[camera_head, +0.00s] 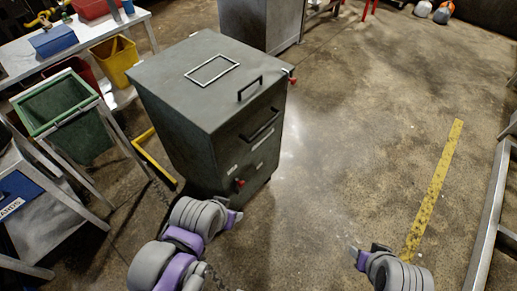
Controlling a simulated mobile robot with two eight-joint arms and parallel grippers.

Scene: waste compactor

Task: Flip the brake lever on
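The dark grey waste compactor (180,130) stands left of centre, with a handle (250,88) and a rectangular outline on its lid. A small red part (239,183) sits low on its front face. Another small red part (292,80) sticks out at its upper right corner. I cannot tell which of them is the brake lever. My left gripper (234,218) is just below and in front of the lower red part, apparently apart from it. My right gripper (361,254) is over bare floor at the lower right, away from the compactor. The fingers of both are too small to read.
A green bin (62,104) on a metal frame, a yellow bin (115,62) and a table with a blue box (53,41) are at the left. A metal frame (490,215) stands at the right edge. The floor between is clear, with a yellow stripe (436,185).

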